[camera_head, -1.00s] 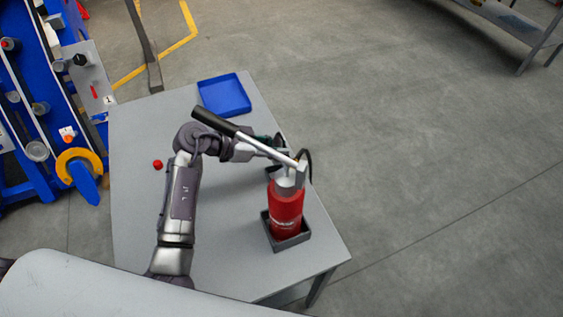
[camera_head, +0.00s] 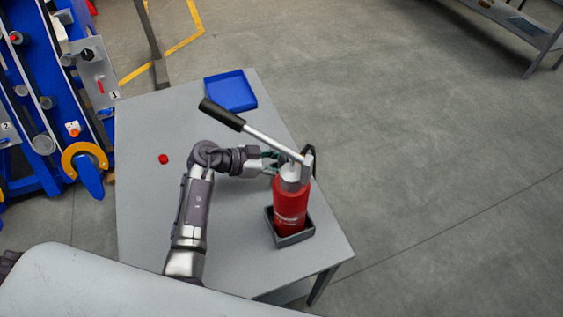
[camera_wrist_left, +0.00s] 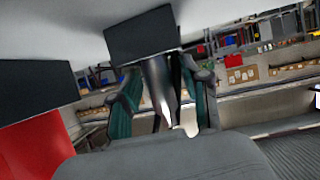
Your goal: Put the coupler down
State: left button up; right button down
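A red grease pump (camera_head: 290,208) stands upright in a dark tray (camera_head: 291,239) at the table's right edge. Its silver lever with a black handle slants up to the left, and a black hose (camera_head: 313,157) curves beside its head. My left gripper (camera_head: 272,163) is beside the pump's head, under the lever. In the left wrist view its green-padded fingers (camera_wrist_left: 165,100) are apart, with gaps showing around a silver pointed piece (camera_wrist_left: 163,90) between them. I cannot tell whether that piece is the coupler. The pump's red body fills the left side there. My right gripper is not in view.
The grey table (camera_head: 150,215) is mostly bare. A blue tray (camera_head: 230,91) lies at its far end and a small red piece (camera_head: 163,159) near its left side. A blue rack (camera_head: 30,110) stands to the left. Floor at right is open.

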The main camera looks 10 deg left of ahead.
pick_arm(q)
jog(key=v, duration=1.2)
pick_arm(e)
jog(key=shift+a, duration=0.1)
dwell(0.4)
